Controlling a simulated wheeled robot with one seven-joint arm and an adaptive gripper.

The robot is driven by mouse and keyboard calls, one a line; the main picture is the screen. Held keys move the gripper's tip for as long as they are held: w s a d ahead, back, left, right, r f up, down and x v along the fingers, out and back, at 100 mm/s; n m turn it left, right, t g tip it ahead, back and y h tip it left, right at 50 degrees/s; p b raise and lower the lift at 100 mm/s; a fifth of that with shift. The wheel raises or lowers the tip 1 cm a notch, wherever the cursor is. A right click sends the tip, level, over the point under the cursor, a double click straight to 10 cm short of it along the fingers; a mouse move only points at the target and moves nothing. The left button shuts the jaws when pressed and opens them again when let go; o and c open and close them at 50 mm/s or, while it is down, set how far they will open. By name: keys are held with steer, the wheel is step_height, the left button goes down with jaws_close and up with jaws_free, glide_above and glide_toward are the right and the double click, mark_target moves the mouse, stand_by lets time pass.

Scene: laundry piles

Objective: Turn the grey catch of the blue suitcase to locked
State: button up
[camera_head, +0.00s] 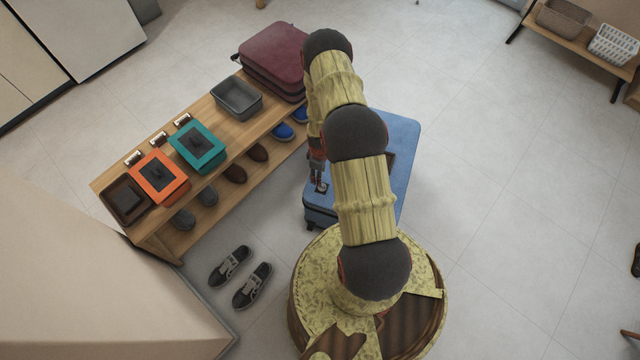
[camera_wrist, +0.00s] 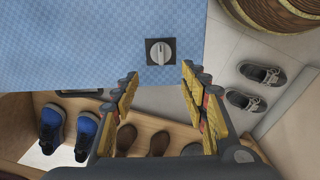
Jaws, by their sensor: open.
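The blue suitcase (camera_head: 408,135) lies on the floor beside the bench, partly hidden behind my arm. In the wrist view its blue patterned face (camera_wrist: 70,40) fills the upper left. The grey catch (camera_wrist: 160,52) is a round knob with a pale raised grip on a dark square plate, near the edge of that face. The grip runs roughly up and down in the wrist view. My gripper (camera_wrist: 159,76) is open and empty, its fingertips on either side of the catch in the picture, apart from it. In the head view my gripper (camera_head: 318,178) is over the suitcase's near left corner.
A wooden bench (camera_head: 215,145) stands left, bearing a maroon suitcase (camera_head: 272,55), a grey bin (camera_head: 237,96), a teal box (camera_head: 198,146) and an orange box (camera_head: 160,177). Shoes sit on its lower shelf. Dark sneakers (camera_head: 241,277) lie on the floor.

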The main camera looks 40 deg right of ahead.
step_height(320, 180, down, 8)
steer(key=b, duration=0.2)
steer(key=shift+s+f+b, duration=0.15)
steer(key=shift+f+b, duration=0.05)
steer(key=shift+b, duration=0.15)
steer(key=shift+c, duration=1.3)
steer(key=c, duration=0.7)
steer(key=shift+c, duration=0.5)
